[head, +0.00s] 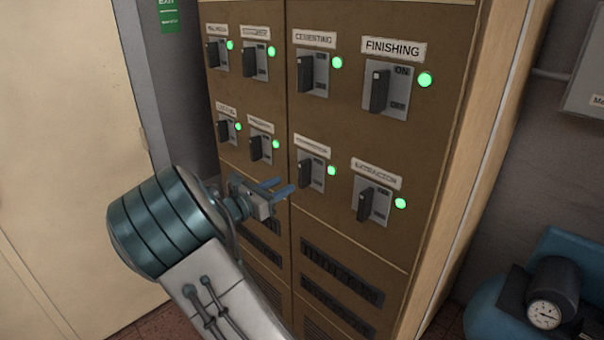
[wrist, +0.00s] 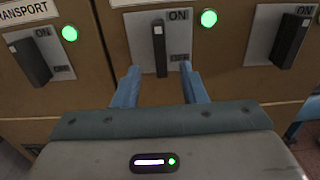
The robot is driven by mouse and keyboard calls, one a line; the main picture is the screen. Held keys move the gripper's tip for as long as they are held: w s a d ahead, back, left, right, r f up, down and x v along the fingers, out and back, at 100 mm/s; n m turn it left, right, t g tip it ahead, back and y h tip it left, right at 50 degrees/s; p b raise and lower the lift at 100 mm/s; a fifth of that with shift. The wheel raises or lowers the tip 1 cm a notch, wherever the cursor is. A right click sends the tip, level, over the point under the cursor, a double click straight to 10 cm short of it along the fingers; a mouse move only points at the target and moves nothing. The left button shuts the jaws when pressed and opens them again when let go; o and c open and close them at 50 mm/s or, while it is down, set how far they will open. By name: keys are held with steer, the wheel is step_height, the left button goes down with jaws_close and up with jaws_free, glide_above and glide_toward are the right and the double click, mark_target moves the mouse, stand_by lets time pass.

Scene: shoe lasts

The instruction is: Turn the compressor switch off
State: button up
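The switch whose small label seems to read COMPRESSOR (head: 304,172) is third in the lower row of the brown cabinet. Its dark handle stands upright by the ON mark, and its green lamp (head: 331,170) is lit. In the wrist view this switch (wrist: 160,50) is in the middle, right of the TRANSPORT one, its label out of view. My gripper (head: 282,187) is open and empty, in front of the cabinet and just below the switch. In the wrist view its blue fingertips (wrist: 159,68) flank the handle's lower end, apart from it; the depth gap is unclear.
Similar switches with lit green lamps surround it: EXTRACTION (head: 372,203) to the right, FINISHING (head: 387,90) above right, TRANSPORT (wrist: 32,60) to the left. Vent slots (head: 343,272) lie below. A blue tank with a gauge (head: 545,313) stands at lower right.

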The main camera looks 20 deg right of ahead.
mark_target(300, 176)
steer(key=p+x, duration=0.1)
steer(key=x, duration=0.7)
steer(key=shift+w+d, duration=0.1)
steer(key=shift+d, duration=0.2)
jaws_close()
